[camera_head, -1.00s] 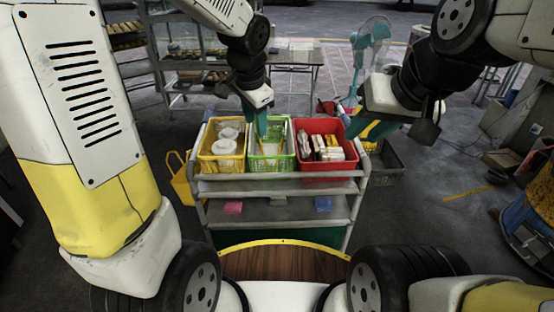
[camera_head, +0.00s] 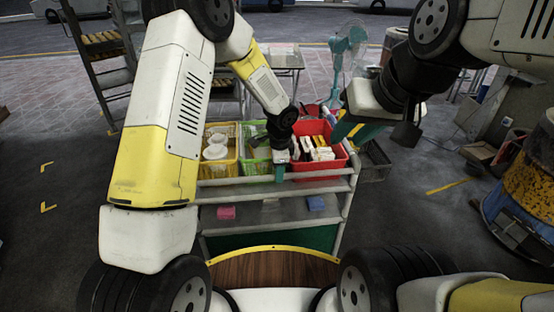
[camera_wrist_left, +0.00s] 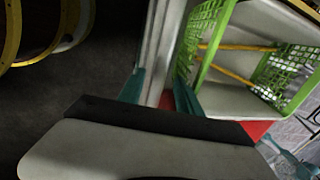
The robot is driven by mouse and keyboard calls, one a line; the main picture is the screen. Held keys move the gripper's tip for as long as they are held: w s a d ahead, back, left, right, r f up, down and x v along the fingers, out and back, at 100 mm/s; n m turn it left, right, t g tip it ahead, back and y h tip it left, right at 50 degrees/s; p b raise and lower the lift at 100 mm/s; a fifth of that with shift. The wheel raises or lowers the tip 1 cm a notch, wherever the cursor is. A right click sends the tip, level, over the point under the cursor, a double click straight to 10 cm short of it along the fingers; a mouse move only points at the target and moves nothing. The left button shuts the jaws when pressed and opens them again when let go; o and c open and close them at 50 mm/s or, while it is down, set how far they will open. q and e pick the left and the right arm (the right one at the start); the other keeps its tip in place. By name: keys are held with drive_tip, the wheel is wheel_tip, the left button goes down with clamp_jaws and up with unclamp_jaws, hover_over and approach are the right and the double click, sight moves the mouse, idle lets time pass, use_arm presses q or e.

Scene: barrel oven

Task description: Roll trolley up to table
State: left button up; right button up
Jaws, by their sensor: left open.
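The grey trolley (camera_head: 232,191) stands right in front of me, carrying a yellow basket (camera_head: 205,172), a green basket (camera_head: 247,170) and a red basket (camera_head: 331,163). My left gripper (camera_head: 280,174) is open at the trolley's near top rail, in front of the green and red baskets. In the left wrist view its teal fingers (camera_wrist_left: 160,92) are on either side of a pale rail (camera_wrist_left: 163,50); contact cannot be told. My right gripper (camera_head: 343,131) hangs near the red basket's right side; its jaw opening is unclear. A table (camera_head: 291,62) stands behind the trolley, partly hidden by my left arm.
A teal fan (camera_head: 349,45) stands behind the trolley to the right. A dark crate (camera_head: 374,165) lies on the floor right of the trolley. A shelf rack (camera_head: 100,60) is at the back left, a yellow-blue barrel (camera_head: 528,190) at the right. Floor at the left is open.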

use_arm(q)
drive_tip(key=shift+w+f, duration=0.15)
drive_tip(key=shift+f, duration=0.65)
clamp_jaws()
idle(0.9)
